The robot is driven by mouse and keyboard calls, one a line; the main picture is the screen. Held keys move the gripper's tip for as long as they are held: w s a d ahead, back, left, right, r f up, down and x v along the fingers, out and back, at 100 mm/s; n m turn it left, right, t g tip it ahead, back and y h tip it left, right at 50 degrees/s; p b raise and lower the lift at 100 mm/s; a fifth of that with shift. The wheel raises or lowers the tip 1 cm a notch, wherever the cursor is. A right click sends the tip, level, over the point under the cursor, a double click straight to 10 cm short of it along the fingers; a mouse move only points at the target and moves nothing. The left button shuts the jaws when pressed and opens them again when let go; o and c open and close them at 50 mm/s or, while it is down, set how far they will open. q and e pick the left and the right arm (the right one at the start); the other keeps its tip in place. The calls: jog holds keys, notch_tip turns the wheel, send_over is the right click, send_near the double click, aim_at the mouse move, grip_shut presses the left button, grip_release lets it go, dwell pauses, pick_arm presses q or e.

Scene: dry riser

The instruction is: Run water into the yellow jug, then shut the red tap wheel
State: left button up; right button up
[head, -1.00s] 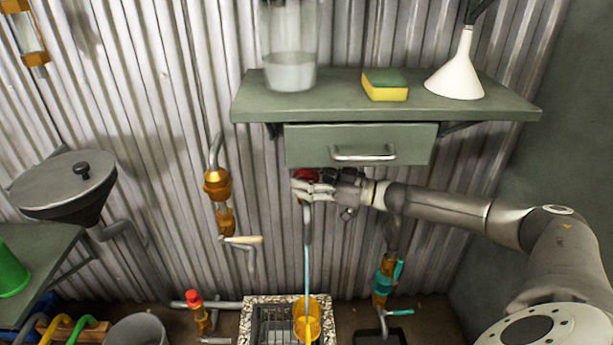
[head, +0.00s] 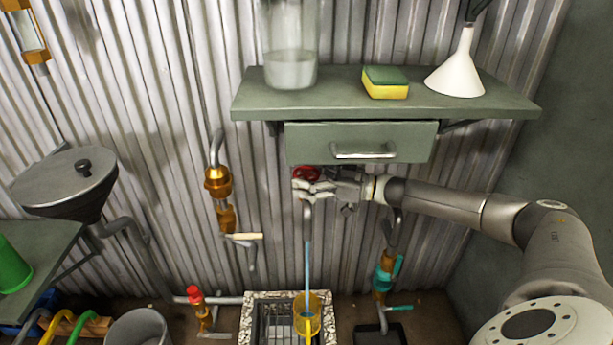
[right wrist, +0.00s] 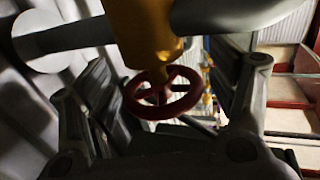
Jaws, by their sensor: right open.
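The red tap wheel (head: 306,173) is under the drawer, on the tap at the corrugated wall. My right gripper (head: 309,188) is at the wheel, with its fingers spread. In the right wrist view the red wheel (right wrist: 165,112) sits between the two open fingers, below a brass tap body (right wrist: 143,30); I cannot tell whether they touch it. A thin blue stream of water (head: 308,264) runs down from the spout (head: 307,219) into the yellow jug (head: 314,322). The jug stands on the floor grate; its lower part is cut off by the frame edge. My left gripper is not in view.
A shelf (head: 420,106) with a drawer (head: 300,145) hangs just above my right gripper. A grey bucket (head: 138,330) stands at lower left.

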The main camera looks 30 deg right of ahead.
jog(key=v, duration=1.2)
dwell(0.5)
